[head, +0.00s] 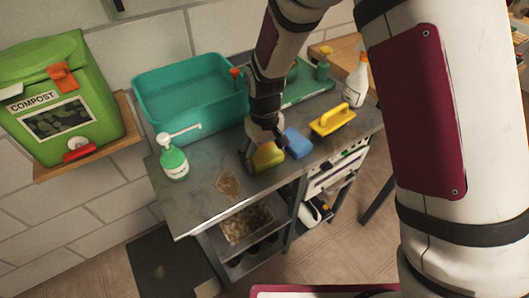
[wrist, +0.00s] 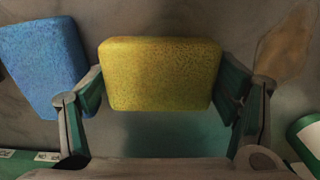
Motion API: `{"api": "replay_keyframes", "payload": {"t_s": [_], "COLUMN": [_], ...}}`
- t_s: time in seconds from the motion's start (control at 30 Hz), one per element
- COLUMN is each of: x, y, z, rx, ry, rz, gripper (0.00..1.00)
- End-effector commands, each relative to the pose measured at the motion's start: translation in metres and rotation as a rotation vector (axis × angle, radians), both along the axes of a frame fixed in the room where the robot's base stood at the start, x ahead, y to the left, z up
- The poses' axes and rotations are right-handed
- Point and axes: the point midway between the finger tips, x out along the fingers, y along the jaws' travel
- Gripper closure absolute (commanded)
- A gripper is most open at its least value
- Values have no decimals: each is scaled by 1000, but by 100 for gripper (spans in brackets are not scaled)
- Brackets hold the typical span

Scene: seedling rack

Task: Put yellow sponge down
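The yellow sponge (head: 268,157) is at the middle of the grey metal worktop (head: 205,205), under my gripper (head: 262,150). In the wrist view the yellow sponge (wrist: 160,75) sits between the two fingertips of my gripper (wrist: 160,88), which meet its left and right sides. My gripper appears shut on it. A dark shadow lies on the worktop just below the sponge in the wrist view. I cannot tell whether its underside touches the surface.
A blue sponge (head: 298,143) lies close beside the yellow one. A yellow-handled float (head: 332,120) is further right. A green pump bottle (head: 174,162) stands left, before a teal tub (head: 190,95). A brown stain (head: 228,183) marks the worktop, whose front left is clear.

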Motion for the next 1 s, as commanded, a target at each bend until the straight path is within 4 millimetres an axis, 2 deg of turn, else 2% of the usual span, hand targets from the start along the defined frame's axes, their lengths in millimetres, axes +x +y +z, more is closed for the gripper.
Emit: {"api": "replay_keyframes", "payload": {"t_s": [0.33, 0.47, 0.57, 0.8, 1.0], "x": [0, 1, 1, 1, 1], "y": [0, 0, 1, 0, 0], "z": [2, 11, 27, 77, 109], "rx": [0, 2, 2, 2, 1], "ry": [0, -2, -5, -5, -3], "rz": [0, 0, 0, 0, -1], "gripper": [14, 14, 14, 14, 14]}}
